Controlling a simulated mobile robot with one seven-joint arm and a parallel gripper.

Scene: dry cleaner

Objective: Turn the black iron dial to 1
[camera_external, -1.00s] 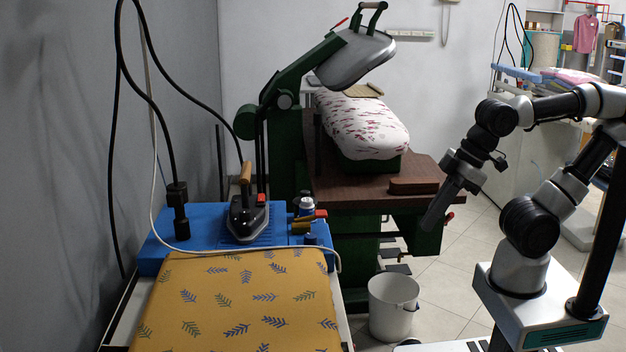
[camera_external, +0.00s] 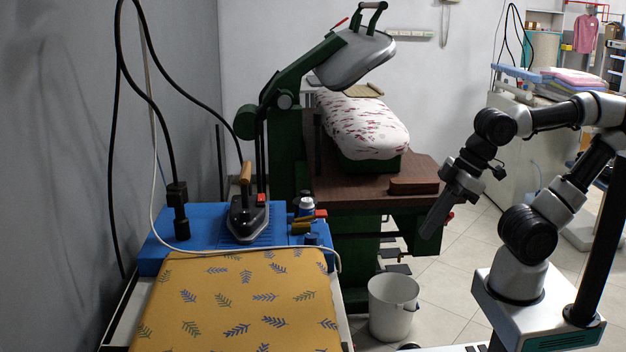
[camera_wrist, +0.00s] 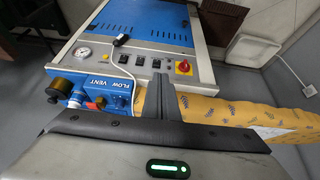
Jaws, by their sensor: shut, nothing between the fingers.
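The black iron (camera_external: 247,222), with a wooden handle, stands on the blue end of the ironing table. I cannot make out its dial in the outside view. In the wrist view a light panel carries small black knobs (camera_wrist: 157,64) and a red knob on a yellow plate (camera_wrist: 183,67); I cannot tell whether one of the black ones is the iron dial. My gripper (camera_external: 430,228) is shut and empty, pointing down in front of the green press, well right of the iron. In the wrist view its fingers (camera_wrist: 163,80) overlap the panel's front edge.
The yellow leaf-print ironing pad (camera_external: 240,305) fills the lower left. The green press (camera_external: 285,130) and its brown table (camera_external: 350,195) stand between my arm and the iron. A white bucket (camera_external: 393,310) is on the floor. The blue FLOW VENT unit (camera_wrist: 105,92) is left of my fingers.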

